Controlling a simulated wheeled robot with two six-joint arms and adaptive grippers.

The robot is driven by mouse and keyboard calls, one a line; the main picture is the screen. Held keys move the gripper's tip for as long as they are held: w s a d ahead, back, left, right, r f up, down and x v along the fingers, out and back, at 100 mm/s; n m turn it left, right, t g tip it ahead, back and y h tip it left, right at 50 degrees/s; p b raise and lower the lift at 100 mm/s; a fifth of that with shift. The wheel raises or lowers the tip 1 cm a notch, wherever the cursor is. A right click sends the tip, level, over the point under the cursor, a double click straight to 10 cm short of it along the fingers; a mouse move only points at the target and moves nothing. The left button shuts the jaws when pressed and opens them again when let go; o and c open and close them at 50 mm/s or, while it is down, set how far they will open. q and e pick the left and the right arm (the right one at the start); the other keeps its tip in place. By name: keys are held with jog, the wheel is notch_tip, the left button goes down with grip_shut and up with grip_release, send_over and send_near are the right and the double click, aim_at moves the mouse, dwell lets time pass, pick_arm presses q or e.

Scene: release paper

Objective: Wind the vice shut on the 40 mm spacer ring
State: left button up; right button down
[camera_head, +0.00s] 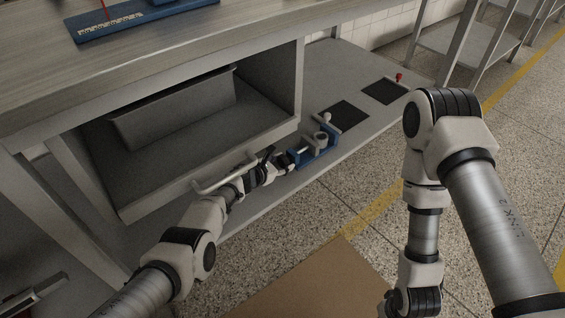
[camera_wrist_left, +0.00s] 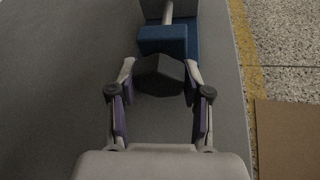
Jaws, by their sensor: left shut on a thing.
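The blue vice (camera_head: 328,156) stands on the low grey shelf, and its blue body with a pale rod also shows at the top of the left wrist view (camera_wrist_left: 163,40). A small grey round piece (camera_head: 321,138) sits at the vice and may be the spacer ring; its fit between the jaws is too small to tell. My left gripper (camera_head: 284,163) is at the near left end of the vice. In the left wrist view its fingers (camera_wrist_left: 160,70) are shut on a dark faceted knob (camera_wrist_left: 161,78) in front of the blue body. My right gripper is out of view.
Two black mats (camera_head: 384,91) lie farther along the shelf, with a small red-topped piece (camera_head: 398,77) near the far one. The floor at right is open.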

pick_arm(q)
jog(key=shift+m+t+p, duration=0.3)
jog(key=shift+m+t, duration=0.3)
jog(key=shift+m, duration=0.3)
jog(key=o, duration=1.2)
jog(key=shift+c, duration=0.2)
